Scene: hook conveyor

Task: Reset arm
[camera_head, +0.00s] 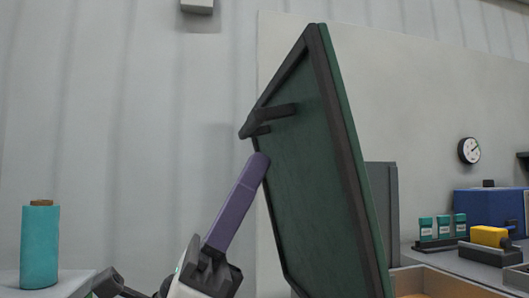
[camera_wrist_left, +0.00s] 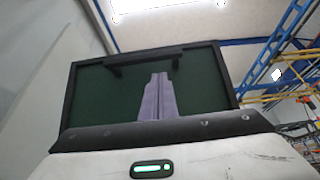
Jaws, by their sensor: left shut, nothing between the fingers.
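My left gripper (camera_head: 258,162) comes up from the bottom of the head view with its long purple fingers pressed together and empty. It points up and to the right, its tips close to a dark green panel with a black frame (camera_head: 318,180). The panel stands tilted and has a dark handle (camera_head: 270,118) on its face, just above the fingertips. I cannot tell whether the tips touch the panel. In the left wrist view the shut fingers (camera_wrist_left: 160,82) show in front of the green panel (camera_wrist_left: 100,90). My right gripper is not in view.
A teal roll (camera_head: 40,245) stands at the far left. A clock (camera_head: 469,151) hangs on the wall. The space left of the panel is open.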

